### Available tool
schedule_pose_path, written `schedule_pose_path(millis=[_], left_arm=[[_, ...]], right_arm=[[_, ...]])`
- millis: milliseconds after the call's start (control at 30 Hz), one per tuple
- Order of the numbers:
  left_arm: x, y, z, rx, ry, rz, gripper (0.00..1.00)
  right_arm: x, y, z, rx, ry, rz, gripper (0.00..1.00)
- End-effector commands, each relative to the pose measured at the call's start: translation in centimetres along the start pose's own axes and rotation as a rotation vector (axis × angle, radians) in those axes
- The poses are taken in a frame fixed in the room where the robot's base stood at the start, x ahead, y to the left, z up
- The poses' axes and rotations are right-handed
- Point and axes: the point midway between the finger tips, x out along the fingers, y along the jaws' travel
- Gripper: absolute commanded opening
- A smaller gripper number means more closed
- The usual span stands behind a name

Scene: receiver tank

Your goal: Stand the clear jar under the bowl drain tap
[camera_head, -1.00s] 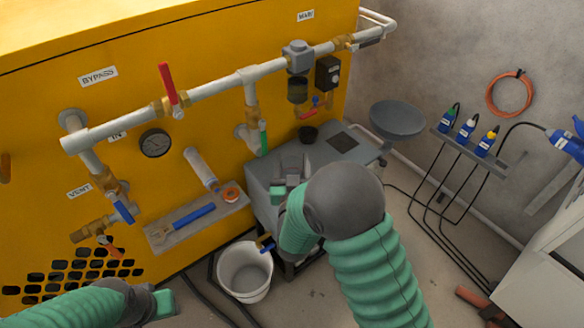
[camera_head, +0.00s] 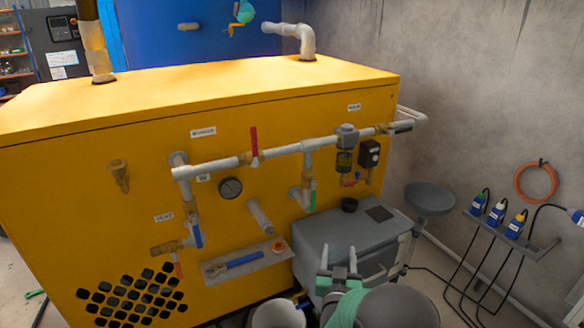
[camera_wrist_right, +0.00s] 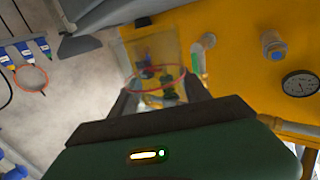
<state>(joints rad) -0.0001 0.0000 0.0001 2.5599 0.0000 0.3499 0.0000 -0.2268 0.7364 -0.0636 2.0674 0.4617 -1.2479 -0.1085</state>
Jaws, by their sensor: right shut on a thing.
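My right gripper (camera_head: 338,258) points up in front of the grey cabinet, its two grey fingers apart. In the right wrist view, the clear jar (camera_wrist_right: 143,55), see-through with a red ring around it, is between the fingers. The jar is hard to make out in the head view. The dark filter bowl (camera_head: 344,161) hangs below the grey unit on the white pipe. Its red-handled drain tap (camera_head: 349,182) is just beneath it. In the head view, the gripper is lower than the tap and nearer to me. My left gripper is out of view.
The grey cabinet (camera_head: 340,235) stands below the tap, with a small black cup (camera_head: 349,204) on its top. A ledge (camera_head: 250,262) with a blue-handled tool is to the left. A white bucket (camera_head: 278,315) is at the bottom edge. A grey round dish (camera_head: 430,197) is at right.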

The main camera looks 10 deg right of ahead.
Motion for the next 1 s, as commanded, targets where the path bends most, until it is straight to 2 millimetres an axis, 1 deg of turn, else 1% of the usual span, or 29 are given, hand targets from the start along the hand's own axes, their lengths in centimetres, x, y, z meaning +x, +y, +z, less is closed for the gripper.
schedule_pose_path(millis=[67,167,200,300,400,600,633,667,867,933,1000], left_arm=[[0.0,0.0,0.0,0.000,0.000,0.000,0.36],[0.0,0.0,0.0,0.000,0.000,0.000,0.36],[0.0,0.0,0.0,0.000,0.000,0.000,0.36],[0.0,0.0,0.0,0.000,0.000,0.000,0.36],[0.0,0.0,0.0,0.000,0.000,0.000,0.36],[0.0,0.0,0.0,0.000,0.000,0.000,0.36],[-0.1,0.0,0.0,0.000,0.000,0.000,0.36],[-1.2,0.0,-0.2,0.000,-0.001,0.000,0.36],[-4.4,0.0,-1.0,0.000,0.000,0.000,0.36],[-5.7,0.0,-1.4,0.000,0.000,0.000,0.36],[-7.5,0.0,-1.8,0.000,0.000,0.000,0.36]], right_arm=[[-1.3,0.7,1.7,-0.007,-0.008,-0.013,0.13],[-3.8,1.8,4.3,-0.009,-0.011,-0.050,0.13],[-5.1,2.2,5.3,-0.008,-0.011,-0.071,0.13],[-8.1,3.0,7.3,-0.007,-0.011,-0.128,0.13],[-10.7,3.5,8.5,-0.005,-0.010,-0.178,0.13],[-14.6,4.1,9.8,-0.003,-0.007,-0.253,0.13],[-15.1,4.1,9.8,-0.002,-0.006,-0.262,0.13],[-14.8,4.1,8.4,0.000,0.000,-0.260,0.13],[-14.7,4.0,5.1,0.000,0.001,-0.258,0.13],[-14.7,4.0,3.7,-0.001,0.000,-0.258,0.13],[-14.7,4.0,1.9,-0.001,0.000,-0.257,0.13]])
